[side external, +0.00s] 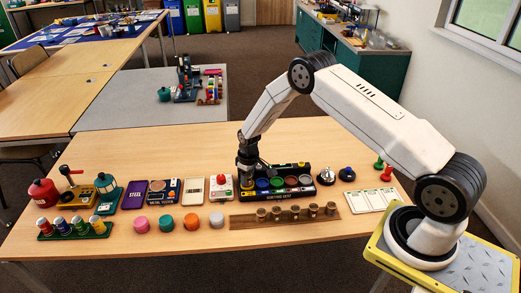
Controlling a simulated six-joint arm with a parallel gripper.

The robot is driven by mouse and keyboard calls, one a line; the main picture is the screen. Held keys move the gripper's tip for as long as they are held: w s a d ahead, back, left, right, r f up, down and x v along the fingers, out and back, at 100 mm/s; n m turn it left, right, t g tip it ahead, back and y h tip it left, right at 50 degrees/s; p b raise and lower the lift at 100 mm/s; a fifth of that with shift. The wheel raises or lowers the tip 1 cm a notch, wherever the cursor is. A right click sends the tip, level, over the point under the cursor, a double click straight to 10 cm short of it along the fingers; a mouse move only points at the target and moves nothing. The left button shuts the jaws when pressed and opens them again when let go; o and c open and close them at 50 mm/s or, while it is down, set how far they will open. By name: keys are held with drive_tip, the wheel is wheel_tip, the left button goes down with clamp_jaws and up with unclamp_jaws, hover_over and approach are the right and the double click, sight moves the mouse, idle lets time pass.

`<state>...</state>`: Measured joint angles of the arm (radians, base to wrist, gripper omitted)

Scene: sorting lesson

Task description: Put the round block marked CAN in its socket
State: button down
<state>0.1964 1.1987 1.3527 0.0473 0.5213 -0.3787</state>
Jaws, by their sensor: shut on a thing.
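My gripper (248,178) points down at the left end of a black tray (285,192) near the middle of the table. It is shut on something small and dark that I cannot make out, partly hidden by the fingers. The tray has a row of round coloured places, blue, green, red and grey, to the right of my gripper. Round pink (140,224), teal (167,223), orange (191,221) and grey (216,219) blocks stand in front of the tray, to the left. No CAN marking is readable, on the held thing or elsewhere.
A wooden rack (240,222) with several small brass pieces lies in front of the tray. A red button box (221,188) stands close left of my gripper. Bare tabletop (170,150) lies behind.

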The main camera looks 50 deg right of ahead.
drive_tip(key=shift+f, duration=0.45)
drive_tip(key=c, duration=0.5)
unclamp_jaws()
drive_tip(key=shift+r, duration=0.2)
drive_tip(key=shift+s+r, duration=0.2)
drive_tip(key=shift+r, duration=2.5)
drive_tip(key=shift+s+r, duration=0.2)
drive_tip(key=shift+r, duration=2.45)
wheel_tip(320, 180, up, 6)
hover_over(249, 176)
drive_tip(key=shift+d, duration=0.1)
